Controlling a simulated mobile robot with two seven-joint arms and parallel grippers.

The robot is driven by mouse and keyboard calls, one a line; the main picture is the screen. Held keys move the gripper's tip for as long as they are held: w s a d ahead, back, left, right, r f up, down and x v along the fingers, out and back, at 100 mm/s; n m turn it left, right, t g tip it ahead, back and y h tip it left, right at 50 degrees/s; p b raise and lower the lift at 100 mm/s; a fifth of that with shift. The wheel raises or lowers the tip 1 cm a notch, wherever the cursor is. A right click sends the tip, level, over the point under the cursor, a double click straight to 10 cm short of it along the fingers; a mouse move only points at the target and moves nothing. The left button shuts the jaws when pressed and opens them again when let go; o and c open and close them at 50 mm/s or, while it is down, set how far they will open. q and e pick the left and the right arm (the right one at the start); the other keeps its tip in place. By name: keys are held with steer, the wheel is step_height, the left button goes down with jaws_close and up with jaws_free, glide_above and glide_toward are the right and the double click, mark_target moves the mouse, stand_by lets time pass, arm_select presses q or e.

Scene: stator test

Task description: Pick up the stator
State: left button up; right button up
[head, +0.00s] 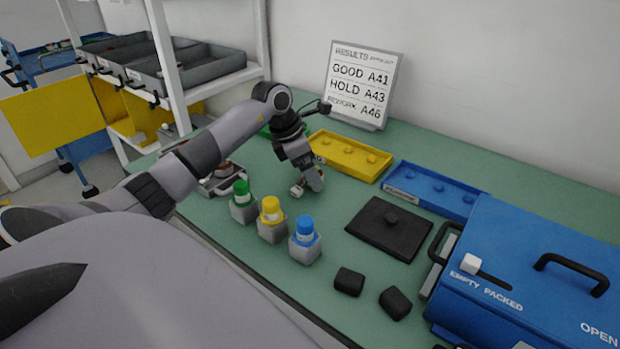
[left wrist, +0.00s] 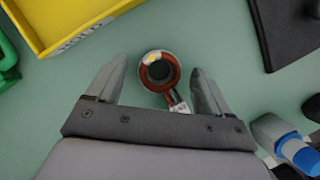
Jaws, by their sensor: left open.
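The stator (left wrist: 160,72) is a small ring with a copper-brown inside, a dark centre and a short lead with a pale tag. In the left wrist view it lies on the green bench top between the two fingers. My left gripper (left wrist: 161,73) is open, with one finger on each side of the stator and a visible gap to each. In the head view my left gripper (head: 308,186) points down at the bench behind the colour-capped bottles, and the stator is not clearly made out there. My right gripper is not in view.
Bottles with green (head: 241,188), yellow (head: 271,206) and blue (head: 305,226) caps stand in grey holders near the gripper. Yellow (head: 372,168) and blue (head: 468,209) trays lie behind. A black plate (head: 372,235) and a blue case (head: 545,285) are to the right.

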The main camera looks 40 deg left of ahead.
arm_select(q)
steer(key=shift+w+d+f, duration=0.1)
steer(key=shift+w+f, duration=0.05)
steer(key=shift+f, duration=0.2)
steer(key=c, duration=1.1)
steer(key=shift+r, duration=0.1)
steer(key=shift+c, duration=1.1)
